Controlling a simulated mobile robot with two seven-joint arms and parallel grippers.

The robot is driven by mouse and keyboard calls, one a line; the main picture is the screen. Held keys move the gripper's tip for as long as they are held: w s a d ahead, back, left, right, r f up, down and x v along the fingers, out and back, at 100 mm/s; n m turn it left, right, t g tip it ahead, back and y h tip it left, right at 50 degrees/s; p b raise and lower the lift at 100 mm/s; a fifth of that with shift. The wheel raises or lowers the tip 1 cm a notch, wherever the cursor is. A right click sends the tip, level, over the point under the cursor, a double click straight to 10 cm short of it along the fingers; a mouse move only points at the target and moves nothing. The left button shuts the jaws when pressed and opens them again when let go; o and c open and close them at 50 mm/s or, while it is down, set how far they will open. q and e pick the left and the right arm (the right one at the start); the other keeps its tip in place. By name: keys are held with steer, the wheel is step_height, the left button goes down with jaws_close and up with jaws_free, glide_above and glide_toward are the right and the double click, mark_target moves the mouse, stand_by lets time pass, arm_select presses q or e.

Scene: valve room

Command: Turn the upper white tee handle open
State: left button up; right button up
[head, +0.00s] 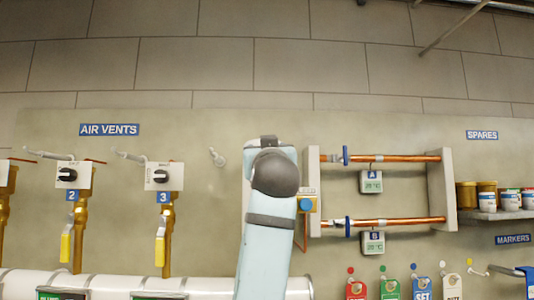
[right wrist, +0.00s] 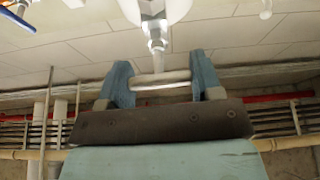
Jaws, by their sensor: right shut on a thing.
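The white tee handle (right wrist: 160,84) shows in the right wrist view as a short pale crossbar on a metal stem (right wrist: 156,40), which runs up to a round white body. My right gripper (right wrist: 163,73) is shut on this handle, with one blue finger at each end of the crossbar. In the head view my right arm rises in front of the wall panel and hides the handle and the gripper's fingers. The handle's turn angle is hard to judge. My left gripper is not in view.
Right of my arm are copper pipes (head: 385,158) with blue valve levers and a frame post (head: 313,190) close by. Brass vent valves (head: 167,225) stand at left. A white pipe (head: 110,282) runs below. A shelf with cans (head: 487,197) and hanging tags (head: 421,289) are at right.

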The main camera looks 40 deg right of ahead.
steer(key=n+y+p, duration=0.1)
steer(key=n, duration=0.2)
steer(key=n+t+y+p, duration=0.1)
steer(key=n+y, duration=0.1)
steer(key=n, duration=0.2)
steer(key=shift+r, duration=0.1)
steer(key=n+y+p, duration=0.1)
steer(key=n, duration=0.2)
steer(key=n+y+p, duration=0.2)
steer(key=n, duration=0.2)
steer(key=shift+g+y, duration=0.3)
steer(key=shift+n+y, duration=0.4)
steer(key=shift+n, duration=0.7)
steer(key=shift+n+g, duration=0.3)
steer(key=shift+n, duration=0.6)
steer(key=shift+n+g+y, duration=0.4)
steer(key=shift+n, duration=0.6)
steer(key=shift+f+n, duration=0.2)
steer(key=shift+n, duration=0.2)
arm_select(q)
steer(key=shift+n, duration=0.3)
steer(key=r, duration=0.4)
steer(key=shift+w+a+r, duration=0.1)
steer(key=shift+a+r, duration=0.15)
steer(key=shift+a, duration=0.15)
arm_select(e)
steer(key=shift+n+g, duration=0.3)
steer(key=shift+a, duration=0.1)
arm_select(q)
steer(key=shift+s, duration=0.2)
